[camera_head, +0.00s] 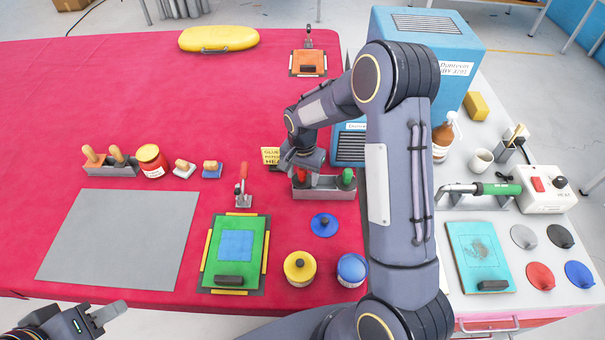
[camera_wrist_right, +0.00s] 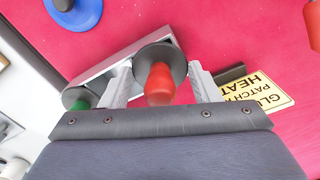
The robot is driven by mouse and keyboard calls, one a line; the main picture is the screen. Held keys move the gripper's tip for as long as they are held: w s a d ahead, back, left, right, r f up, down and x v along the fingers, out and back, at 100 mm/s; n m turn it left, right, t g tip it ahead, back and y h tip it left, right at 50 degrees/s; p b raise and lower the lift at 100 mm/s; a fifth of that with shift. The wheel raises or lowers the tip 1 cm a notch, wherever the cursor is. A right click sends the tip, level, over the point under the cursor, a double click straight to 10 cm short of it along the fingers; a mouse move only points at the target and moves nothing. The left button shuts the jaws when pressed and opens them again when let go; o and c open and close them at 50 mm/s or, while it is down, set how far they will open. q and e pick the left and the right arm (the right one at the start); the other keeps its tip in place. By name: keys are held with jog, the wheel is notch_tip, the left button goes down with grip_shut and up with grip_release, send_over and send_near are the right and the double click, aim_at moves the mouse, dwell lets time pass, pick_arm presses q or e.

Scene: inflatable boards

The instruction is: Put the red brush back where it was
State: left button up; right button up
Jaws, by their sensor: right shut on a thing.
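The red brush shows its red handle (camera_wrist_right: 160,84) and a dark round collar between the fingers of my right gripper (camera_wrist_right: 163,85) in the right wrist view. In the head view my right gripper (camera_head: 302,164) is low over the left part of the grey holder (camera_head: 325,193), with a bit of the red handle (camera_head: 302,176) below it. The brush's lower end is hidden, so I cannot tell whether it rests in the holder. The green-handled brush (camera_head: 346,178) stands in the holder's right part. My left gripper (camera_head: 103,316) is at the bottom left, away from everything.
A yellow sign (camera_head: 271,157) stands left of the holder, and a blue box (camera_head: 348,146) is behind it. A blue lid (camera_head: 324,225), yellow pot (camera_head: 300,268) and blue pot (camera_head: 352,269) are in front. The red cloth behind the tools is mostly clear.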

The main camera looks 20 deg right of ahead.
jog(key=shift+f, duration=0.4)
jog(key=o, duration=0.9)
jog(key=shift+r, duration=0.15)
